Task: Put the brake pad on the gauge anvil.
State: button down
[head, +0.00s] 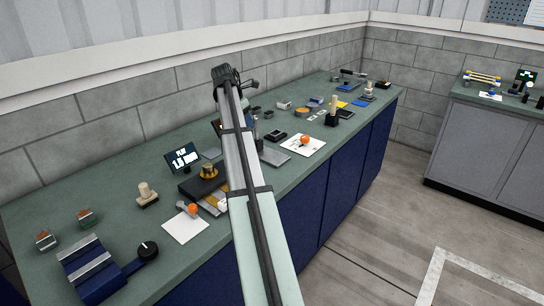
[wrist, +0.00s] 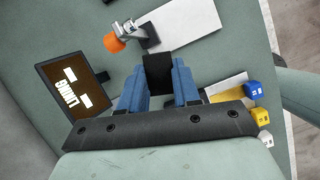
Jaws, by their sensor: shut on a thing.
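In the wrist view my gripper (wrist: 159,92) has its two blue fingers shut on a black block (wrist: 157,66), which looks like the brake pad. Its far end sticks out beyond the fingertips. Just past it is a small silver fixture (wrist: 140,33) with an orange knob (wrist: 113,43), beside a white plate (wrist: 185,22). I cannot tell for sure whether this fixture carries the gauge anvil. The block appears close to the fixture, but I cannot tell its height or whether they touch.
A screen with white letters (wrist: 74,92) stands left of the gripper. Blue (wrist: 253,88) and yellow (wrist: 260,115) cubes lie to the right. The green bench (head: 120,225) carries white cards with orange-topped items, a wooden-knobbed piece (head: 147,195) and a blue fixture (head: 88,268).

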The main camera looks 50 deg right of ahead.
jog(key=s+d+f+m, duration=0.1)
jog(key=s+d+f, duration=0.1)
jog(key=s+d, duration=0.5)
jog(key=shift+g, duration=0.4)
jog(key=shift+s+a+f, duration=0.15)
jog(key=shift+s+f, duration=0.05)
jog(key=shift+f, duration=1.45)
jog(key=shift+s+a+f, duration=0.15)
jog(key=shift+s+f, duration=0.1)
jog(key=shift+f, duration=1.35)
jog(key=shift+s+a+f, duration=0.15)
jog(key=shift+s+f, duration=0.05)
jog(key=shift+f, duration=1.45)
jog(key=shift+f, duration=0.15)
jog(key=c, duration=0.8)
grip_release()
jog(key=v, duration=1.2)
jog(key=shift+r, duration=0.2)
jog(key=shift+d, duration=0.1)
